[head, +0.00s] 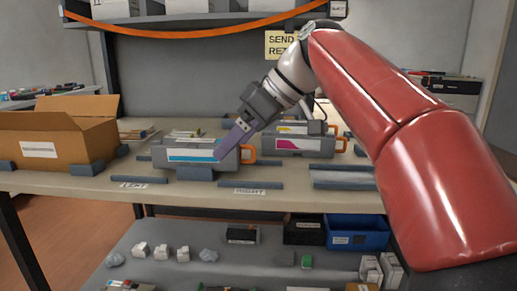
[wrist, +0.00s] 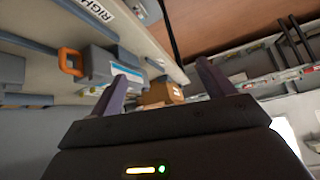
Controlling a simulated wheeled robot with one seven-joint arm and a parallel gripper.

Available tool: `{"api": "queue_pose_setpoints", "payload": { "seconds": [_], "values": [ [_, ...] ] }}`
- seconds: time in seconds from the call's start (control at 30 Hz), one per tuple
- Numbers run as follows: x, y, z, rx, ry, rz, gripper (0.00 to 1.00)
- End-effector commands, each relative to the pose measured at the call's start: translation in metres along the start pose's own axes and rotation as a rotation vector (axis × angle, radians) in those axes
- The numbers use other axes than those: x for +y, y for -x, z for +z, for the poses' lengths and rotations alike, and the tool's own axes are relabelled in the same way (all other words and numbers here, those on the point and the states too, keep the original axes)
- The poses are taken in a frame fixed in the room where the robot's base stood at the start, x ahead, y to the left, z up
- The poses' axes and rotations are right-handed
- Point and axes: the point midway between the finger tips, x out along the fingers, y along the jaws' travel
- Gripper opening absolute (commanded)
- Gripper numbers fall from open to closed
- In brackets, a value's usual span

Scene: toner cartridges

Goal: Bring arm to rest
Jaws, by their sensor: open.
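My arm (head: 420,130), with red links, reaches in from the right over the table. My gripper (head: 222,150) points down and left, in front of the cyan-striped toner cartridge (head: 178,155) in the head view. In the wrist view my gripper (wrist: 165,85) has its two fingers wide apart with nothing between them. A magenta-striped cartridge (head: 290,146) stands to the right, behind the gripper. I cannot tell whether a finger touches the cyan cartridge.
An open cardboard box (head: 70,150) stands at the table's left. Low grey rails divide the tabletop (head: 290,205), with a RIGHT label (head: 250,191) at its front. A shelf with an orange cable (head: 190,32) hangs above. A lower shelf holds a blue bin (head: 357,241) and small items.

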Motion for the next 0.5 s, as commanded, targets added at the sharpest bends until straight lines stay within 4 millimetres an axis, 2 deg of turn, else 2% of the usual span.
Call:
{"api": "queue_pose_setpoints", "payload": {
  "seconds": [0.17, 0.27, 0.37, 0.5],
  "values": [
    [-0.006, -0.001, 0.032, -0.043, -0.153, 0.085, 0.81],
    [-0.011, -0.003, 0.058, -0.071, -0.259, 0.150, 0.81],
    [-0.020, -0.006, 0.097, -0.101, -0.394, 0.238, 0.81],
    [-0.038, -0.014, 0.170, -0.139, -0.609, 0.398, 0.81]
  ]
}}
